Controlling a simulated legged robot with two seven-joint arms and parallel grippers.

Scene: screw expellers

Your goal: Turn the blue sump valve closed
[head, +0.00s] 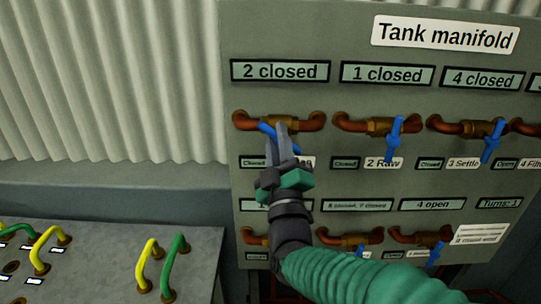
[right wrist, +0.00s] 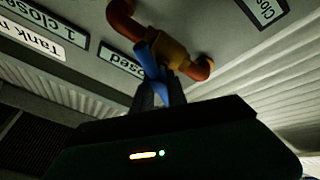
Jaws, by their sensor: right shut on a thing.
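The leftmost valve in the top row of the manifold has a brass body (head: 280,125) on a copper pipe and a blue lever handle (head: 267,129). The handle slants down to the right, neither straight down nor level. Its name label (head: 308,162) is mostly hidden behind my gripper. My right gripper (head: 279,138) reaches up from below and is shut on this blue handle. In the right wrist view the handle (right wrist: 152,66) runs down from the brass body (right wrist: 172,50) between the fingers. My left gripper is not in view.
The grey panel (head: 350,33) carries further valves to the right; their blue handles (head: 395,138) hang nearly straight down. A sign (head: 280,72) above the gripped valve reads "2 closed". A lower row of valves is partly covered by my arm. A bench (head: 110,262) with yellow and green hoses stands at left.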

